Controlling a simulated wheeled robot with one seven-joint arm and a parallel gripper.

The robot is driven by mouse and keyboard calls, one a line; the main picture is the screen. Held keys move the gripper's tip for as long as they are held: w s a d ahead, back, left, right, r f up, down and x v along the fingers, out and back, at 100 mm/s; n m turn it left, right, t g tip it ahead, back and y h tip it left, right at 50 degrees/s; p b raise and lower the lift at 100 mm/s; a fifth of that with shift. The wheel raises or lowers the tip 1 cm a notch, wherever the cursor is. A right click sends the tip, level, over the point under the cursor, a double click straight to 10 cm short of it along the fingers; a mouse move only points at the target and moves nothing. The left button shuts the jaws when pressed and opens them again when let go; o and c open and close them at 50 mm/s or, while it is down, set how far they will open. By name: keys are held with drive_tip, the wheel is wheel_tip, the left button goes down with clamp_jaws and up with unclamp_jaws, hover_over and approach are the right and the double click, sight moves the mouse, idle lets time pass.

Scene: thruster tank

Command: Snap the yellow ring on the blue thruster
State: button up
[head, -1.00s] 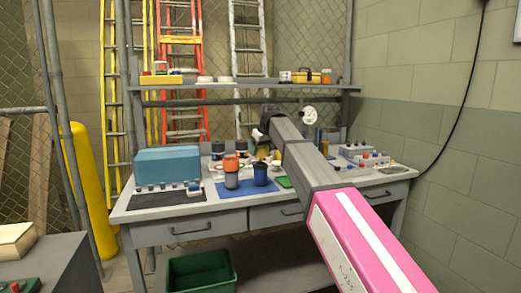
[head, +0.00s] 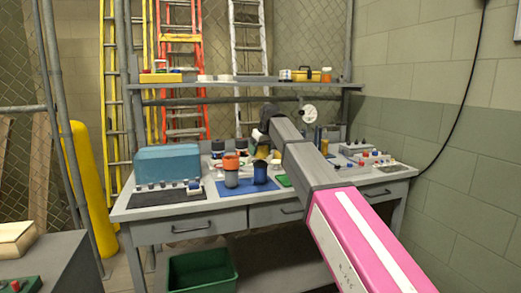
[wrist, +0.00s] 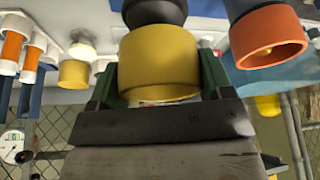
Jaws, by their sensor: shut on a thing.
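The yellow ring (wrist: 160,62) is between the green fingertips of my gripper (wrist: 158,85), which is shut on it; it shows small in the head view (head: 262,153). The blue thruster (head: 260,175) stands upright on a blue mat (head: 235,192), just below the ring in the head view. In the wrist view, which looks upside down, a dark round body (wrist: 155,10) lies right beyond the ring and seems to be this thruster. I cannot tell whether the ring touches it.
A grey thruster with an orange ring (head: 231,162) stands close at its left; the orange ring is near my gripper in the wrist view (wrist: 270,38). A teal box (head: 167,166) sits at the left. Parts on a tray (head: 365,155) stand at the right. A shelf (head: 215,84) runs behind.

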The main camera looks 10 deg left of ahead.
sight(261, 157)
drive_tip(key=shift+f, duration=1.8)
idle(0.9)
drive_tip(key=o, duration=0.9)
drive_tip(key=v, duration=1)
drive_tip(key=shift+d+r, duration=0.15)
drive_tip(key=shift+r, duration=0.25)
